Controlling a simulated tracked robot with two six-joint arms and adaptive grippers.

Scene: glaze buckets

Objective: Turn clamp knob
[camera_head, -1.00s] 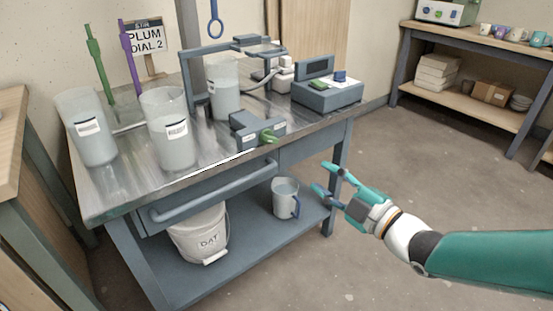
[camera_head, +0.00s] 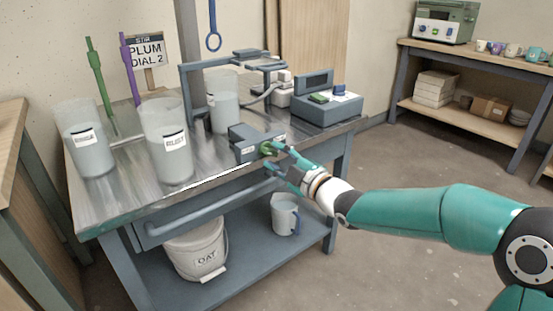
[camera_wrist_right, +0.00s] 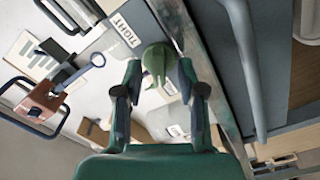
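The grey clamp block (camera_head: 243,146) sits at the front edge of the metal-topped bench. Its green knob (camera_head: 266,149) faces out from the block's front. My right gripper (camera_head: 277,159) is at the knob, with its fingers spread. In the right wrist view the green knob (camera_wrist_right: 157,62) lies between the two fingertips of my right gripper (camera_wrist_right: 159,72). The fingers look open around it, and I cannot tell whether either touches. A label reading TIGHT (camera_wrist_right: 124,33) shows beside the knob. My left gripper is not in view.
Translucent buckets (camera_head: 165,140) stand on the bench left of the clamp. A grey box with a green button (camera_head: 325,108) stands at the right. A drawer handle (camera_head: 200,213) runs below the front edge. A sign (camera_head: 146,50) reads PLUM, DIAL 2.

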